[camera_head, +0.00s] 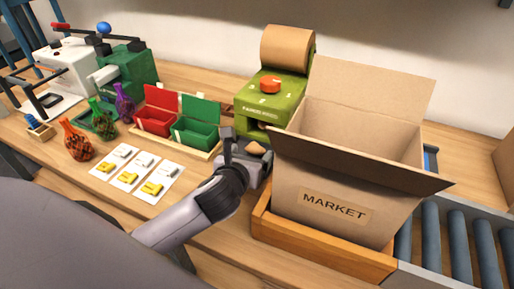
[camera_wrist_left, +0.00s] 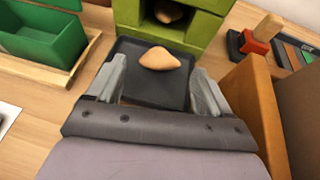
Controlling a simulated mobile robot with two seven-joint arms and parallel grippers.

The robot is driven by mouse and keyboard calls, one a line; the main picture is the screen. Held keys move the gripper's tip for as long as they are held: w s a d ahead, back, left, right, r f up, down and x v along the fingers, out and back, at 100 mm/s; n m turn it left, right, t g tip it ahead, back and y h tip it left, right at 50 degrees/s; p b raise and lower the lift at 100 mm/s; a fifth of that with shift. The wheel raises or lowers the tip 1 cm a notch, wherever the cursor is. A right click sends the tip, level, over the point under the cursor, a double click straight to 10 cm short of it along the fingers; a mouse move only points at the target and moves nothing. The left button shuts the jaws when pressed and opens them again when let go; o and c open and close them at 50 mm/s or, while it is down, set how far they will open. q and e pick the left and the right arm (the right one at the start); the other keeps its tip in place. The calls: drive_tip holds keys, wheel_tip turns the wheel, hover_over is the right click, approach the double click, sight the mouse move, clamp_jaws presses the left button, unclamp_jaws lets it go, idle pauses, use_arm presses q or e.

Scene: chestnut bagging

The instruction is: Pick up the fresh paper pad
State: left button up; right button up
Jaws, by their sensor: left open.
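A tan, rounded paper pad (camera_wrist_left: 160,59) lies on a dark tray (camera_wrist_left: 138,88) at the mouth of the green dispenser (camera_wrist_left: 127,12). The pad also shows in the head view (camera_head: 258,149), partly behind my gripper. My left gripper (camera_wrist_left: 158,78) is open, with its fingers apart on either side of the tray's near part. The pad sits just beyond and between the fingertips, and no contact shows. In the head view my left gripper (camera_head: 248,157) is in front of the dispenser (camera_head: 268,104). My right gripper is not in view.
A large open MARKET carton (camera_head: 335,208) in a wooden frame (camera_head: 320,250) stands close to the right of my gripper. Red (camera_head: 153,122) and green (camera_head: 193,133) bins are to the left. Cards with clips (camera_head: 138,172) and net bags (camera_head: 77,141) lie further left. Rollers (camera_head: 458,245) are at right.

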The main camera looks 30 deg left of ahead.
sight(255, 151)
use_arm(q)
drive_tip(key=shift+f+b+x, duration=0.2)
drive_tip(key=shift+b+x, duration=0.15)
drive_tip(key=shift+x, duration=1.95)
drive_tip(key=shift+s+d, duration=0.1)
drive_tip(key=shift+d, duration=0.05)
drive_tip(key=c, duration=1.1)
